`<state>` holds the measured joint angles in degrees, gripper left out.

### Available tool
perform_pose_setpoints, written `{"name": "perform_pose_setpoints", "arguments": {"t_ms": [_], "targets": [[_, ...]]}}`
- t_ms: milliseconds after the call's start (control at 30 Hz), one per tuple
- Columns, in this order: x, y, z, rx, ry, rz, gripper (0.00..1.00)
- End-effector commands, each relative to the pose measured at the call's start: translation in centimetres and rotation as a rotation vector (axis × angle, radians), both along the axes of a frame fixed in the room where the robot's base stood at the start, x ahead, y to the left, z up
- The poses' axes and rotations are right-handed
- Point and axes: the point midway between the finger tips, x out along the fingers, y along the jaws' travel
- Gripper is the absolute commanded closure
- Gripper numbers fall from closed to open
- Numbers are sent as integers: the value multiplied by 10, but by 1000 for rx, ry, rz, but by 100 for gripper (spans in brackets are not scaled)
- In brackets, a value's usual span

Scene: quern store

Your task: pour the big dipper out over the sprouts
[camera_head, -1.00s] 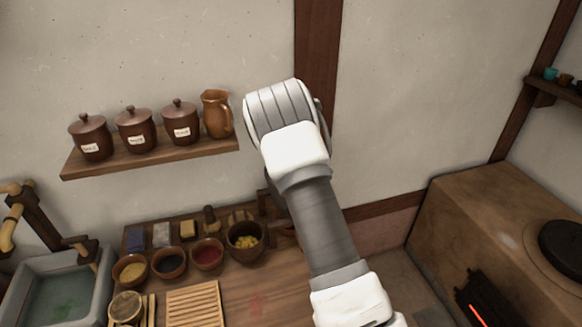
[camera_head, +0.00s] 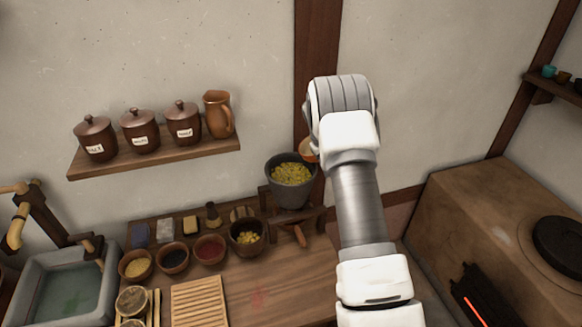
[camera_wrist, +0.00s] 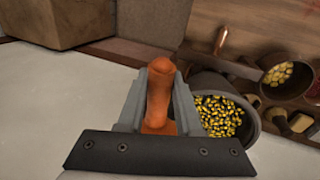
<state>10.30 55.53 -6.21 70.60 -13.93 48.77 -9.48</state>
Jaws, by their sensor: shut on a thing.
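My gripper (camera_wrist: 158,100) is shut on an orange-brown handle, upright between the jaws in the wrist view. The join of handle and bowl is hidden by the jaws.
Several small bowls, including one of red powder (camera_head: 209,248), line the counter. A slatted board (camera_head: 198,302) lies in front, with bare wood to its right. A shelf (camera_head: 160,157) with jars and a jug is on the wall. A stove (camera_head: 470,230) stands right.

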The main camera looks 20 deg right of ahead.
Motion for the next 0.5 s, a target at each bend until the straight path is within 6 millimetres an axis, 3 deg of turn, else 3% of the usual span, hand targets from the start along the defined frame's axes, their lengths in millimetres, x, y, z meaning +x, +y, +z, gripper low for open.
{"name": "perform_pose_setpoints", "arguments": {"t_ms": [500], "targets": [[2, -23, -10, 184, 19, -7, 100]]}}
